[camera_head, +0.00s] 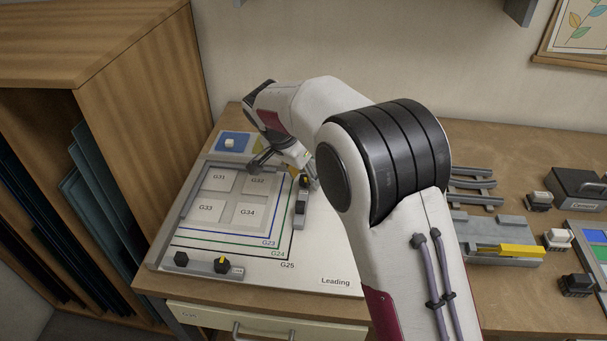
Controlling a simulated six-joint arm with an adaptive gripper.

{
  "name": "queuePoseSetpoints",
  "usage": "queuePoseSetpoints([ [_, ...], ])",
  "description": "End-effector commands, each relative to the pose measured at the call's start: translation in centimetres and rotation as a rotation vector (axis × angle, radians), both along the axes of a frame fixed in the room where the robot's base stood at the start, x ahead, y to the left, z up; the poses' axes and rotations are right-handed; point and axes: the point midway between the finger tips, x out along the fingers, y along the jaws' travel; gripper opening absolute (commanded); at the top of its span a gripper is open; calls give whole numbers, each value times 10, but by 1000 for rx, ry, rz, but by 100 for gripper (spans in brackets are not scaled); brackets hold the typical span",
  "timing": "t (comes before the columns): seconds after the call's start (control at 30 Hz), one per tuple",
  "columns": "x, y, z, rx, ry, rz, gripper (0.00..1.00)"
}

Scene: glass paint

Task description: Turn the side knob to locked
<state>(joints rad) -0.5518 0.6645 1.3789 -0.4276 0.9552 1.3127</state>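The side knob (304,182) is dark with a yellow mark. It sits at the far end of a narrow grey strip (300,207) along the right side of the white board's panel area. My gripper (308,172) is just behind and above this knob, angled down toward it. The fingertips are small and partly hidden, so I cannot tell whether they touch the knob or how far apart they are. The label by the knob is too small to read.
A front strip (203,264) holds two dark knobs, the right one (222,265) with a yellow mark. The board (325,262) carries panels G31 to G34. A wooden cabinet (150,100) stands close on the left. My arm hides the table's middle. Racks and a yellow-topped tool (508,250) lie right.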

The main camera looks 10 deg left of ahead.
Motion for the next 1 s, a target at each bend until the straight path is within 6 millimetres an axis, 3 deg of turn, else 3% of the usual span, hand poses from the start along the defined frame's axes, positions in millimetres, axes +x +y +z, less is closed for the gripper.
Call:
queuePoseSetpoints([
  [0.57,1,0,1,1,-2,24,39],
  [1.0,0,-2,1,1,-1,199,39],
])
